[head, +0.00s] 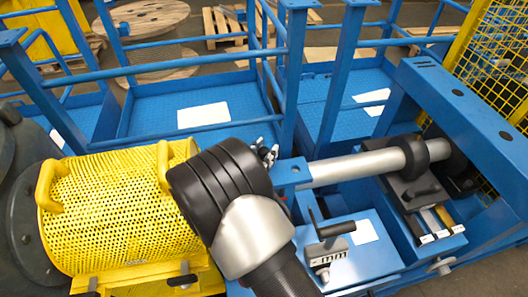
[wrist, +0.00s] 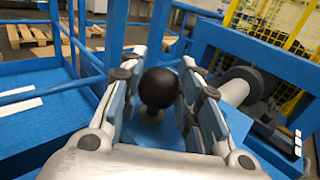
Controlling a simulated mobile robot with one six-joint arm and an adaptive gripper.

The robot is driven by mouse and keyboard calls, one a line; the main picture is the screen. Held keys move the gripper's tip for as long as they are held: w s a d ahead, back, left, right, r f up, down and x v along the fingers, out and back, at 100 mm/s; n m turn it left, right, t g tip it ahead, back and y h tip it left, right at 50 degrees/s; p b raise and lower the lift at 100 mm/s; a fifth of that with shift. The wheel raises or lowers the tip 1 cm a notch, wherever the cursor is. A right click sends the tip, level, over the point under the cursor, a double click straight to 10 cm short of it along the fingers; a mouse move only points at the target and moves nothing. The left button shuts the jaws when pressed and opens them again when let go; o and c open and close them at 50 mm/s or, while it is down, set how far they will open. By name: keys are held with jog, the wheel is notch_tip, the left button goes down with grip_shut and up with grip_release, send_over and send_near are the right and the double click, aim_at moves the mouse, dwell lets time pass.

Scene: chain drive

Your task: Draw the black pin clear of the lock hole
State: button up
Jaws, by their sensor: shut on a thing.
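The black pin shows in the wrist view as a round black knob (wrist: 159,88) between the two fingers of my gripper (wrist: 160,92). My gripper is shut on this knob. Below the knob is a short pale stem or collar (wrist: 152,114) at a blue plate (wrist: 150,128). The lock hole itself is hidden, so I cannot tell how deep the pin sits. In the head view my wrist covers the pin, and only the fingertips of my gripper (head: 267,153) show, beside the blue bracket (head: 291,173) at the end of the silver shaft (head: 355,165).
A yellow perforated guard (head: 120,210) stands left of my wrist. A blue box with a black handle (head: 333,230) is in front. Blue railings (head: 150,65) stand behind. A blue beam (head: 450,110) and yellow mesh (head: 495,60) are at the right.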

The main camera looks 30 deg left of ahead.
notch_tip(320, 180, up, 13)
jog(key=p, duration=0.8)
dwell(1.3)
